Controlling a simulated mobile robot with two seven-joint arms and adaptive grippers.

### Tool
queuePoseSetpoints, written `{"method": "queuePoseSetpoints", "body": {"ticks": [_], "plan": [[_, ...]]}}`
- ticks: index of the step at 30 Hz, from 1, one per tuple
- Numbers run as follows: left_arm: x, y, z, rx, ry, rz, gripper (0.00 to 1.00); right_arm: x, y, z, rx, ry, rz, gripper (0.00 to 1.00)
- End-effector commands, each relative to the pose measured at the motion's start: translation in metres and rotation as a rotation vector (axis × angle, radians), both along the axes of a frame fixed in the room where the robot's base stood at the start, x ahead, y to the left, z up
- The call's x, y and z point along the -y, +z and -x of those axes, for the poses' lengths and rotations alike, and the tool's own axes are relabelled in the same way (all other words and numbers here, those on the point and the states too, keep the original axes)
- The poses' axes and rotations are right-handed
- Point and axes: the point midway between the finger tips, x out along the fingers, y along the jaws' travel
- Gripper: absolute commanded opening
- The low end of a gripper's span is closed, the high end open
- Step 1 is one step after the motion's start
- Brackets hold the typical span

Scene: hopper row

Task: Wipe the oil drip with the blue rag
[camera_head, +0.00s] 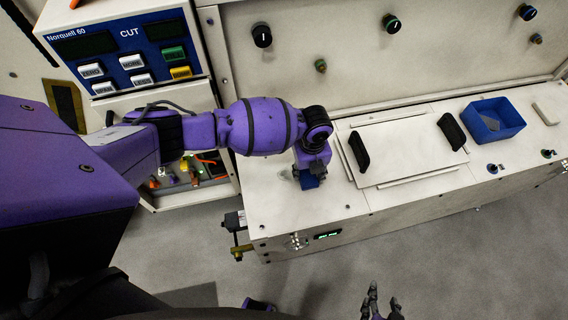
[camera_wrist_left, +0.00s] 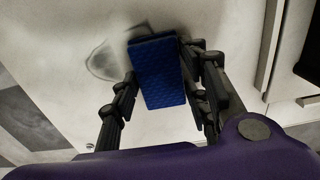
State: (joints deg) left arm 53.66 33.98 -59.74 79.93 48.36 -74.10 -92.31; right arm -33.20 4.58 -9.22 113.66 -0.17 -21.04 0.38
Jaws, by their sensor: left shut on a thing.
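The blue rag (camera_wrist_left: 160,75) is a small textured blue pad held between the fingers of my left gripper (camera_wrist_left: 158,88). In the head view the rag (camera_head: 308,181) shows below my left gripper (camera_head: 311,174), at the white bench top; whether it presses on the surface I cannot tell. The oil drip (camera_wrist_left: 102,62) looks like a grey, ring-edged smear just left of the rag in the left wrist view. In the head view it is faint and partly hidden by the gripper. My right gripper (camera_head: 382,304) is at the bottom edge, fingers apart and empty.
A white lid plate (camera_head: 408,152) with two black handles lies right of my left gripper. A blue bin (camera_head: 494,120) with a grey thing inside stands further right, beside a pale block (camera_head: 546,114). A control panel (camera_head: 127,55) stands at upper left. Knobs line the back wall.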

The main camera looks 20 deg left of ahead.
Motion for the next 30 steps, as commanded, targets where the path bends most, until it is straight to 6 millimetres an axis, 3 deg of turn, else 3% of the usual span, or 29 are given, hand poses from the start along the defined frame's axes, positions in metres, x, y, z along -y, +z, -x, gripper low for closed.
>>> {"method": "queuePoseSetpoints", "body": {"ticks": [13, 24, 30], "plan": [[-0.002, 0.002, 0.0, 0.002, 0.0, -0.001, 0.13, 0.0, 0.002, -0.002, 0.004, 0.0, 0.0, 0.4], [-0.033, 0.001, 0.019, 0.003, 0.001, -0.002, 0.13, 0.0, 0.02, -0.015, 0.036, 0.0, 0.0, 0.4], [-0.038, -0.002, 0.025, 0.001, -0.001, -0.001, 0.13, 0.0, 0.022, -0.016, 0.039, 0.0, 0.0, 0.4]]}}
